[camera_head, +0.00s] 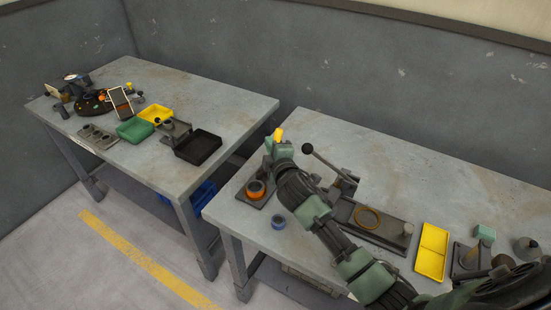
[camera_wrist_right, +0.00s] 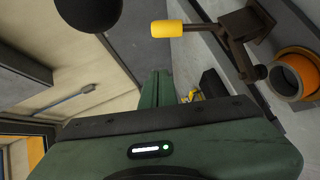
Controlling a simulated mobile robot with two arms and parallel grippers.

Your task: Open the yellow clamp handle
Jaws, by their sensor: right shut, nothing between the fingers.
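The yellow clamp handle (camera_head: 279,134) stands up at the left end of the right table, just behind my right gripper (camera_head: 281,148). In the right wrist view the yellow handle (camera_wrist_right: 168,28) sits on a thin dark rod that runs to a dark bracket (camera_wrist_right: 245,25). My right gripper (camera_wrist_right: 156,90) is shut and empty, with its fingers together. The fingertips are close to the handle; I cannot tell whether they touch it. The clamp's base (camera_head: 250,198) is partly hidden by my right arm. My left gripper is not in view.
A lever with a black ball knob (camera_head: 308,148) rises right of my gripper. A yellow tray (camera_head: 432,252) is farther right. The left table (camera_head: 210,97) holds trays and tools.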

